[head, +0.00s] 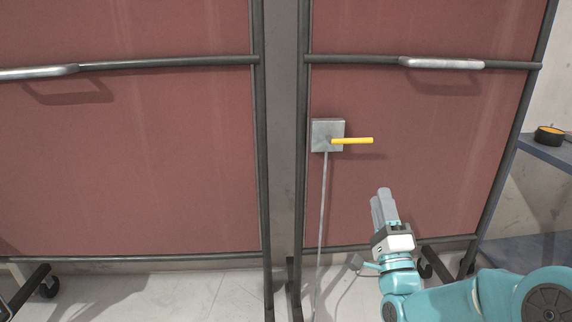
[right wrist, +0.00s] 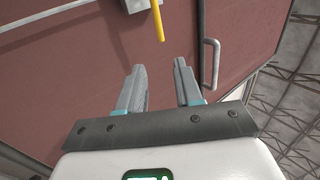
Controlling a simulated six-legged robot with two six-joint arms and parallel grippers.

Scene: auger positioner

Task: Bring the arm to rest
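My right gripper (head: 383,207) is in front of the right red panel, below and to the right of a yellow lever (head: 352,141). The lever sticks out to the right, about level, from a grey metal box (head: 323,135). In the right wrist view the two fingers (right wrist: 161,88) stand apart with nothing between them. The yellow lever (right wrist: 158,20) shows there beyond the fingertips, apart from them. My left gripper is in neither view.
Two red panels (head: 130,150) in dark frames on wheels stand side by side, with metal handles (head: 440,64) on their top rails. A thin grey conduit (head: 322,230) runs down from the box. A shelf (head: 548,150) with a black and orange item (head: 549,136) is at the right.

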